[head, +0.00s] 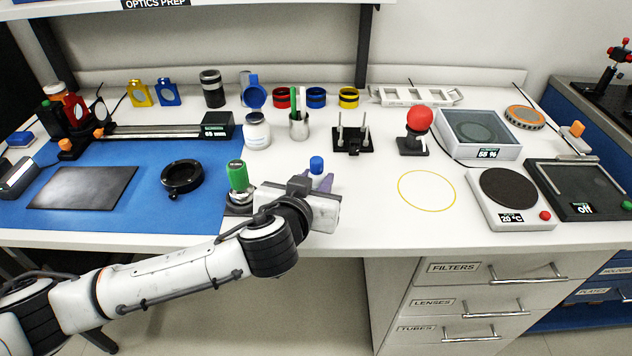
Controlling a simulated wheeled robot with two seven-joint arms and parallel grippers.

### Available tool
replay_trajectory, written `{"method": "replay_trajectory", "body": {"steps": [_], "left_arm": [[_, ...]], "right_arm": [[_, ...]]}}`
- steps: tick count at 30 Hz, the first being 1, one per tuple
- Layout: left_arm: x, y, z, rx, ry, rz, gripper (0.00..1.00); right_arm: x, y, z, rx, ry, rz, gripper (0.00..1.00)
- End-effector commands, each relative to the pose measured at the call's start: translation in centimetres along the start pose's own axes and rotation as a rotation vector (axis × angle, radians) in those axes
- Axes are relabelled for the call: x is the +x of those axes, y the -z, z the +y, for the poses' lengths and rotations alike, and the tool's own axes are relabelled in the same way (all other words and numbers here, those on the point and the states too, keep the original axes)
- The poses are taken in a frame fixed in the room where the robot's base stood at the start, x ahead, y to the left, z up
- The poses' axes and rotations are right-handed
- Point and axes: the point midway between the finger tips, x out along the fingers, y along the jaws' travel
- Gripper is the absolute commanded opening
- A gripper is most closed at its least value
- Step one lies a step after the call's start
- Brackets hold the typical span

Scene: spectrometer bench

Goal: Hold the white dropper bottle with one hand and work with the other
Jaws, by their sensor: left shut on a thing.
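My left gripper (315,181) reaches in over the front of the white bench. Its purple fingers are shut on a small upright thing with a blue cap (316,164), which I take to be the white dropper bottle. My right gripper is not in view.
A green-handled tool (238,176) stands close left of the gripper. A black pin stand (352,140) and a red-balled stand (418,122) are behind and to the right. A yellow ring (427,190) marks clear bench before the hotplate (510,189).

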Motion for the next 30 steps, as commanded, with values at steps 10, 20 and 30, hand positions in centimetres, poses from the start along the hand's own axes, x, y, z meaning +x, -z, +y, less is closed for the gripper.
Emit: {"method": "replay_trajectory", "body": {"steps": [10,20,30], "left_arm": [[0.26,-0.63,0.01,0.000,-0.001,0.002,0.00],[0.36,-0.88,0.01,0.001,-0.001,0.001,0.45],[-0.36,-0.69,0.04,-0.001,-0.002,0.000,0.45]], "right_arm": [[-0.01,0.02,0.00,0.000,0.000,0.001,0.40],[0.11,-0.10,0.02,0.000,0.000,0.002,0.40],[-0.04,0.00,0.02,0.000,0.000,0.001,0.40]]}}
